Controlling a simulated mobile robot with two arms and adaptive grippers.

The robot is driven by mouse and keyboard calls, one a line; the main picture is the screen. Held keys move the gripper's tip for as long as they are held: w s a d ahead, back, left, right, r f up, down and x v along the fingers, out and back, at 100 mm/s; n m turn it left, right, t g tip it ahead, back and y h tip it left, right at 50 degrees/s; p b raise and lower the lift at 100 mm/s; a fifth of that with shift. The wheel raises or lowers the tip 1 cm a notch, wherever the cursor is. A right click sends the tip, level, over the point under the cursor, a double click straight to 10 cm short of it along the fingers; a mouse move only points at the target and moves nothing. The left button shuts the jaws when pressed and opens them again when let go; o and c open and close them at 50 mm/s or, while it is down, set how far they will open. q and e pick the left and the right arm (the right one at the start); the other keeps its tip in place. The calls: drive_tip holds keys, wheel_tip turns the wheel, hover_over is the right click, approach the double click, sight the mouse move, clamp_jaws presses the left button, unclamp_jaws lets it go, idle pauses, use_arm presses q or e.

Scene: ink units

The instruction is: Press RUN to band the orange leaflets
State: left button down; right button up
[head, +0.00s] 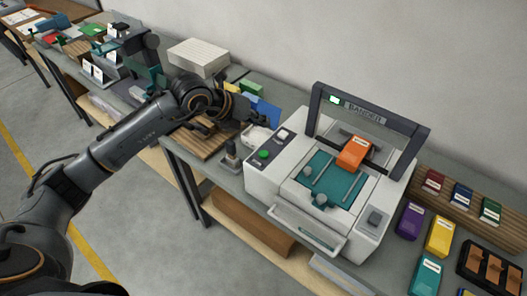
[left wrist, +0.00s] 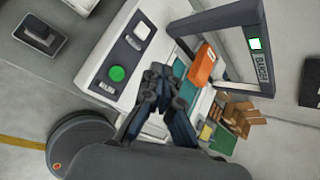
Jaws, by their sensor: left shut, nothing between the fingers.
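The white banding machine (head: 330,232) stands on the grey bench, with a dark arch labelled BANDER and a lit green display (head: 335,100). The orange leaflets (head: 353,152) lie on its teal bed beneath the arch; they also show in the left wrist view (left wrist: 202,66). The green RUN button (head: 264,154) is on the machine's left panel, also clear in the left wrist view (left wrist: 117,73). My left gripper (head: 262,116) is shut and empty, beyond the button in the head view. In the left wrist view its fingertips (left wrist: 160,72) appear right of the button, apart from it. My right gripper is out of view.
A pale square button (head: 283,134) is beside RUN. A dark-handled tool (head: 232,153) stands left of the machine. Purple (head: 409,220), yellow (head: 440,236) and teal (head: 426,275) packs lie to its right, near a dark tray (head: 465,268).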

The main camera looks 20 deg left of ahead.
use_arm(q)
drive_tip(key=shift+f, duration=0.15)
drive_tip(key=b, duration=0.4)
hover_over(261, 155)
wheel_tip(261, 155, down, 7)
drive_tip(key=shift+w+a+f, duration=0.1)
drive_tip(key=shift+f, duration=0.05)
drive_tip(key=shift+f+b, duration=0.65)
drive_tip(key=shift+b, duration=0.1)
idle(0.6)
drive_tip(key=shift+f+b, duration=0.4)
drive_tip(key=shift+b, duration=0.1)
drive_tip(key=shift+f+b, duration=0.5)
drive_tip(key=shift+f, duration=0.05)
idle(0.7)
drive_tip(key=shift+r, duration=0.1)
drive_tip(key=shift+r+p, duration=0.5)
drive_tip(key=shift+r, duration=0.35)
